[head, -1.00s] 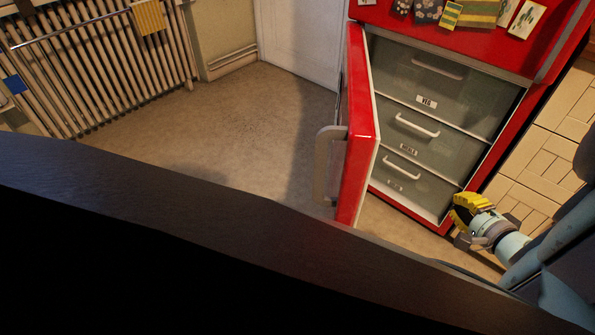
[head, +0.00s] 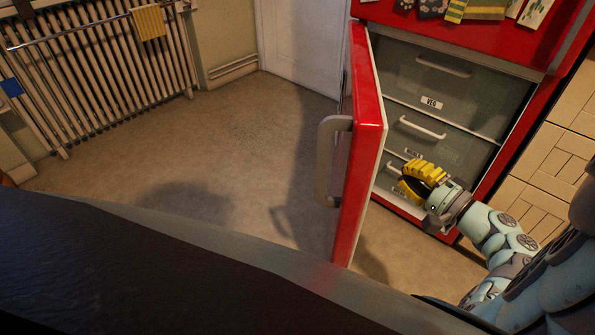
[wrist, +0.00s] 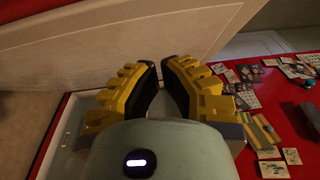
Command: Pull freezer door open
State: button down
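The red freezer door (head: 365,140) stands partly open in the head view, swung out from the red freezer body (head: 515,35). Its pale handle (head: 328,160) is on the door's outer left face. My gripper (head: 407,180), with yellow fingers, is on the inner side of the door, in front of the lower drawers and apart from the handle. In the wrist view, the two yellow fingers (wrist: 160,85) are apart with nothing between them. The pale inner face of the door (wrist: 120,45) shows beyond the fingertips. I cannot tell whether they touch it.
Several drawers with white handles, one labelled VEG (head: 431,102), fill the freezer. A radiator (head: 95,75) stands at the far left, near a white room door (head: 300,45). Tiled cupboard fronts (head: 545,160) are at the right. The floor (head: 220,140) left of the door is clear.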

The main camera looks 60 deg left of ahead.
jog(key=shift+s+a, duration=1.55)
jog(key=shift+a, duration=0.05)
